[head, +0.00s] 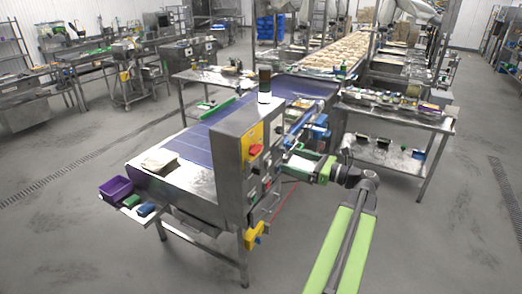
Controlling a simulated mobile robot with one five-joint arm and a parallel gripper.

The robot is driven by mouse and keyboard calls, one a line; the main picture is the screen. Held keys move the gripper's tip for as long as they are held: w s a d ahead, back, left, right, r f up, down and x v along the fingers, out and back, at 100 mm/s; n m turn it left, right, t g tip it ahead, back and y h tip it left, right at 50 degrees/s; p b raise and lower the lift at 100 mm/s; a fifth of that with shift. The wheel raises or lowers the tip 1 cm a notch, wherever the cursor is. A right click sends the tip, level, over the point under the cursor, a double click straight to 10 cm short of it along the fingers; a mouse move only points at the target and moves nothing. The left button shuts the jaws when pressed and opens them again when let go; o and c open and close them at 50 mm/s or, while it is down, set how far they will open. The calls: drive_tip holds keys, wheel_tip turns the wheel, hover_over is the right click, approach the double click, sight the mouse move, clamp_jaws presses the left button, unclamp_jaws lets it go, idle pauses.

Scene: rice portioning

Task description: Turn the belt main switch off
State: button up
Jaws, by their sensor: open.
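A red switch handle (256,151) sits on a yellow plate (252,138) on the upper part of the steel control cabinet (226,160), at the near end of the belt. The picture is too small to tell the handle's position. My green arm reaches in from the lower right, and my gripper (284,163) is at its end, just right of the cabinet. It is open and appears apart from the handle. Its fingertips are hard to make out against the machine.
The blue belt (200,141) runs back behind the cabinet. A yellow box (254,235) hangs low on the cabinet's leg. A purple bin (116,188) sits on a shelf at left. A steel table (395,118) with items stands at right. The front floor is clear.

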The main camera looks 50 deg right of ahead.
sight(259, 150)
drive_tip(key=x, duration=1.3)
drive_tip(key=shift+w, duration=0.3)
drive_tip(key=c, duration=1.4)
